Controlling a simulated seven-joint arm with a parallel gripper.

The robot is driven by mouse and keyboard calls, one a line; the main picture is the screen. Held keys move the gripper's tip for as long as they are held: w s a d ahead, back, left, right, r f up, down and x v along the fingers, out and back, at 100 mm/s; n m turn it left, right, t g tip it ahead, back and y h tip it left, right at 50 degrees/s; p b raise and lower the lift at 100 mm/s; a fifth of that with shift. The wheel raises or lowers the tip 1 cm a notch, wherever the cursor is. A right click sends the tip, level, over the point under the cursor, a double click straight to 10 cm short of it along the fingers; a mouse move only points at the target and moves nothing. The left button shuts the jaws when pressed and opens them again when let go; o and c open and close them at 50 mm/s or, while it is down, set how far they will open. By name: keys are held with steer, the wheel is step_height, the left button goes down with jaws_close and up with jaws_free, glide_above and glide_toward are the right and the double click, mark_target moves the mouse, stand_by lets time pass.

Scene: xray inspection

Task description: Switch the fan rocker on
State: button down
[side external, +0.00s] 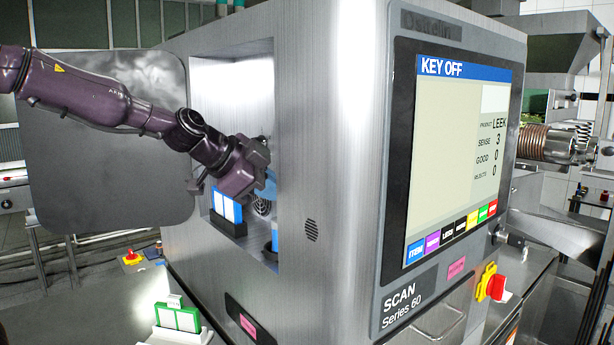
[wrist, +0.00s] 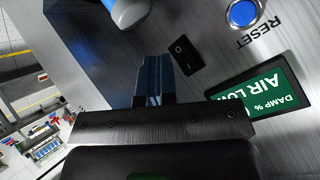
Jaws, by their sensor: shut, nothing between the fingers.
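The fan rocker (wrist: 185,55) is a small black switch on the brushed-metal panel in the wrist view. A mark shows on its face, but I cannot tell which way it is tilted. My gripper (wrist: 153,62) is shut and empty, its blue-grey fingertips just left of the rocker in that view. I cannot tell whether they touch the panel. In the side external view my gripper (side external: 268,186) reaches into the open recess of the grey machine. The rocker is hidden there.
A blue RESET button (wrist: 242,13) and a green display (wrist: 268,98) flank the rocker. A blue-and-white rounded object (wrist: 128,10) is close to the fingers. In the recess are a blue-and-white panelled block (side external: 227,207) and a round grille (side external: 262,207). The open door (side external: 100,170) stands left.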

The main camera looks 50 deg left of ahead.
steer(key=shift+w+r, duration=0.15)
steer(key=shift+w, duration=0.65)
steer(key=shift+w+r, duration=0.1)
steer(key=shift+w, duration=0.65)
stand_by(0.9)
steer(key=shift+w, duration=0.4)
steer(key=shift+w+r, duration=0.1)
steer(key=shift+w, duration=0.2)
stand_by(0.4)
steer(key=shift+s, duration=0.15)
steer(key=shift+s, duration=0.6)
steer(key=s, duration=0.3)
steer(key=s+f, duration=0.1)
steer(key=s, duration=0.1)
stand_by(0.5)
